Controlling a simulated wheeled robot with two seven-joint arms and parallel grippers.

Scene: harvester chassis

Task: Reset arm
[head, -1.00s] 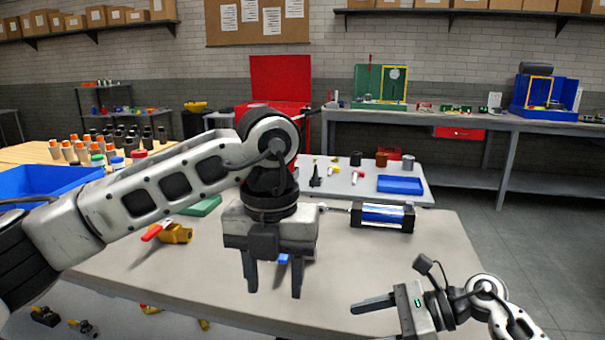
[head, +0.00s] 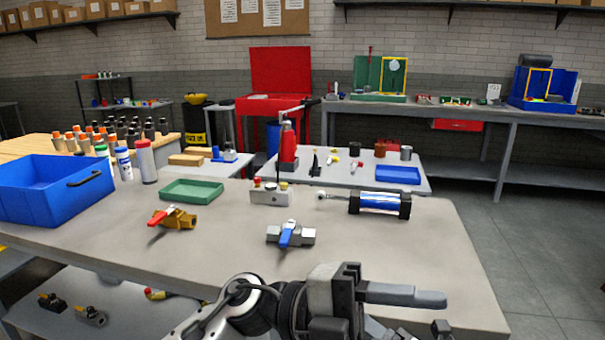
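My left gripper (head: 402,294) is low at the bottom of the head view, right of centre, in front of the grey table (head: 330,242). Its fingers point right and are seen edge-on, so their gap does not show. No object shows at them. My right gripper's fingers are out of view; only a small dark part, perhaps of that arm, shows at the bottom edge. On the table stand a grey valve with a blue handle (head: 291,235), a brass valve with a red handle (head: 175,218) and a blue cylinder (head: 381,203), all apart from the gripper.
A blue bin (head: 50,190), several bottles (head: 145,160) and a green tray (head: 192,190) are at the table's left. A small grey block with coloured knobs (head: 270,195) stands mid-table. A second table with a blue tray (head: 398,174) is behind. The floor at right is clear.

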